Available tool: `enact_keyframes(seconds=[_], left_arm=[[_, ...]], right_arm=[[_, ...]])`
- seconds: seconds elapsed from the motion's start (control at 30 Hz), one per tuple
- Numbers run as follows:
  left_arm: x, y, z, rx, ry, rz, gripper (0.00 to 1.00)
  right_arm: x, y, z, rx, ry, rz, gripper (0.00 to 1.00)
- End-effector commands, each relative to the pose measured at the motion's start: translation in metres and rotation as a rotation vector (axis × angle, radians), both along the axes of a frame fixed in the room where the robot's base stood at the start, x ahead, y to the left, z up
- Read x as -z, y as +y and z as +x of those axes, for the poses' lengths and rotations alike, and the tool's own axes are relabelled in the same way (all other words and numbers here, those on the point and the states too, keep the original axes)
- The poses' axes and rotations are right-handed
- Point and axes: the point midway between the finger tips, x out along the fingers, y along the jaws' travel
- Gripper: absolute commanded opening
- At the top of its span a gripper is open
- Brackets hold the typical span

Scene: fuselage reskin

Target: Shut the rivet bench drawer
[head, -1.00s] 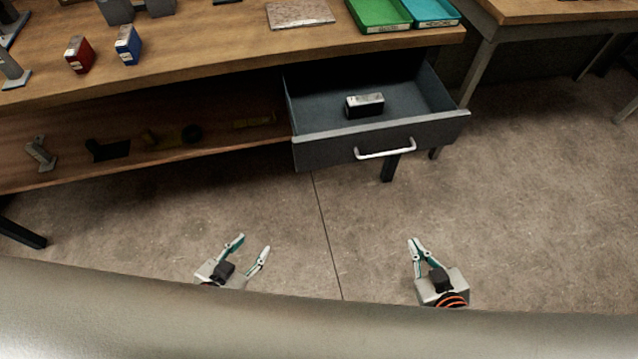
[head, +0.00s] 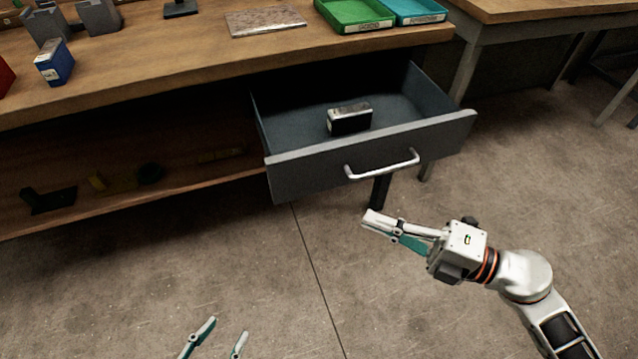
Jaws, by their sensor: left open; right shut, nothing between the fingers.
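The rivet bench drawer (head: 300,176) is grey and stands pulled out below the wooden bench top. Its light metal handle (head: 384,168) is on the front panel. A small black and white box (head: 349,119) lies inside the drawer. My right gripper (head: 370,219) is shut and empty, pointing left, just below and in front of the handle in the picture; no contact with the drawer shows. My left gripper (head: 222,335) is open and empty at the bottom edge, well away from the drawer, with only its fingertips in view.
The bench top (head: 190,62) carries a green tray (head: 352,26), a teal tray (head: 425,20), a speckled plate (head: 265,22) and a blue box (head: 54,64). A lower shelf (head: 110,195) holds several small parts. The floor in front is clear. Another table stands at the right.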

Motion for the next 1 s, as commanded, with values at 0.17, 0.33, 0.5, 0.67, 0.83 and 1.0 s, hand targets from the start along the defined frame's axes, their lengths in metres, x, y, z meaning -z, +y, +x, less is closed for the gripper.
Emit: enact_keyframes(seconds=[0.17, 0.33, 0.5, 0.67, 0.83, 1.0], left_arm=[[-0.001, 0.0, 0.001, 0.0, -0.003, -0.001, 0.41], [-0.001, -0.001, 0.0, 0.001, -0.002, -0.004, 0.41], [0.002, -0.002, -0.001, 0.001, 0.001, -0.009, 0.41], [0.005, -0.005, -0.003, 0.0, 0.006, -0.017, 0.41], [-0.001, -0.01, 0.0, 0.0, -0.004, -0.041, 0.41], [-0.009, -0.018, 0.006, -0.002, -0.023, -0.064, 0.41]], right_arm=[[-0.001, 0.011, 0.006, -0.007, -0.009, -0.01, 0.0], [-0.001, 0.038, 0.02, -0.007, -0.009, -0.007, 0.0], [-0.001, 0.068, 0.035, -0.006, -0.007, -0.006, 0.0], [0.001, 0.093, 0.05, -0.005, -0.006, -0.008, 0.0], [0.003, 0.098, 0.071, -0.005, -0.002, -0.009, 0.0], [0.001, 0.101, 0.081, -0.005, -0.004, -0.009, 0.0]])
